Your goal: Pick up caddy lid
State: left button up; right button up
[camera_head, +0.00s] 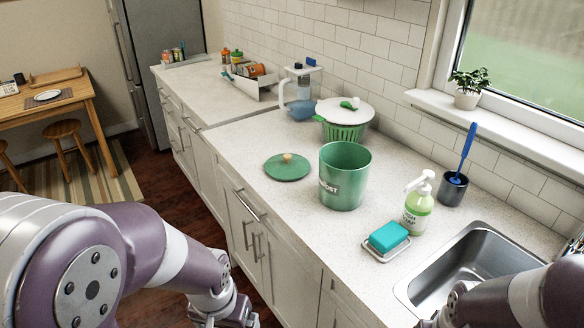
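The caddy lid (287,168) is a flat green disc with a small tan knob, lying on the counter to the left of the caddy. The caddy (343,177) is an uncovered green bucket with a label on its front, standing upright on the counter. My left gripper (238,318) is low in the picture, in front of the cabinets and below the counter's front edge, away from the lid. Its fingers are not clear. My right arm (500,303) comes in at the bottom right by the sink; its fingers are not clearly visible.
A soap bottle (418,204) and a teal sponge on a dish (388,238) stand right of the caddy, before the sink (470,262). A green colander with a white top (346,118) stands behind. Counter left of the lid is clear.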

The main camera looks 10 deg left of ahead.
aim_at(282, 167)
jog(key=z, duration=0.4)
jog(key=j+z, duration=0.15)
jog(key=z, duration=0.25)
jog(key=i+z, duration=0.1)
jog(key=z, duration=0.3)
jog(key=j+z, duration=0.15)
jog(key=z, duration=0.25)
jog(key=j+z, duration=0.25)
jog(key=j, duration=0.15)
jog(key=k+j+z, duration=0.1)
jog(key=j+z, duration=0.15)
jog(key=j, duration=0.15)
jog(key=k+j+z, duration=0.1)
jog(key=j+z, duration=0.15)
jog(key=k+j+z, duration=0.25)
jog(key=j, duration=0.25)
jog(key=j+z, duration=0.25)
jog(key=k+j+z, duration=0.25)
jog(key=k+j, duration=0.3)
jog(key=j, duration=0.2)
jog(key=k+j, duration=0.35)
jog(key=j, duration=0.15)
jog(key=k+j, duration=0.3)
jog(key=j, duration=0.15)
jog(key=j+z, duration=0.05)
